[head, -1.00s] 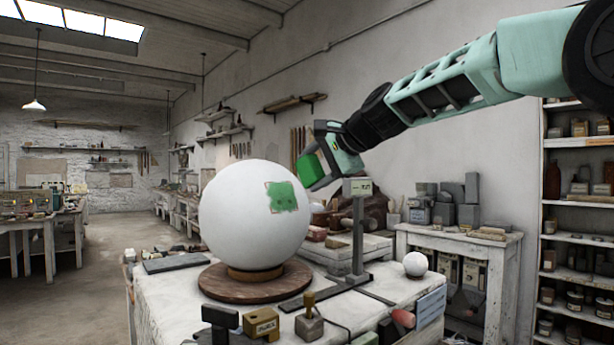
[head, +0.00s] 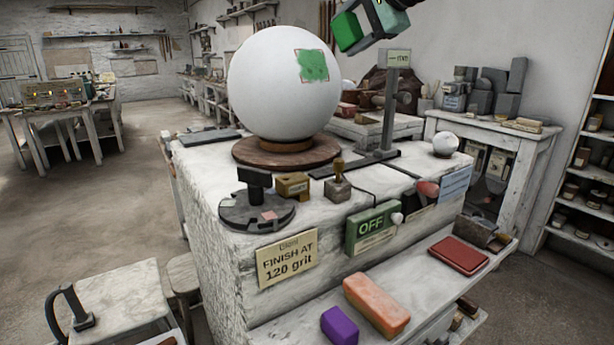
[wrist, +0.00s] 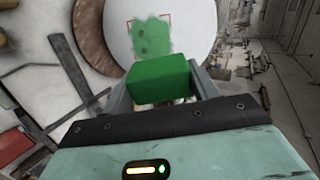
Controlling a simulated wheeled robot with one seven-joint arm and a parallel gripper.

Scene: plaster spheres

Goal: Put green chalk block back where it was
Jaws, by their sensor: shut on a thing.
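The green chalk block (head: 348,31) is between the fingers of my gripper (head: 368,24), held in the air to the right of a large white plaster sphere (head: 280,90). In the wrist view the green block (wrist: 158,80) is gripped between both fingers, with the sphere beyond it. The sphere has a scribbled green patch (head: 313,65) inside a thin marked outline. The block appears apart from the sphere. An orange block (head: 376,305) and a purple block (head: 339,325) lie on the front ledge (head: 420,285) below the bench. Part of my gripper is cut off at the top of the head view.
The sphere rests on a round wooden base (head: 250,155) on the bench. A post with a sign (head: 390,100) stands right of it, near my gripper. A dark red slab (head: 458,255) lies on the ledge's right side. A small white sphere (head: 446,144) sits at the bench's right.

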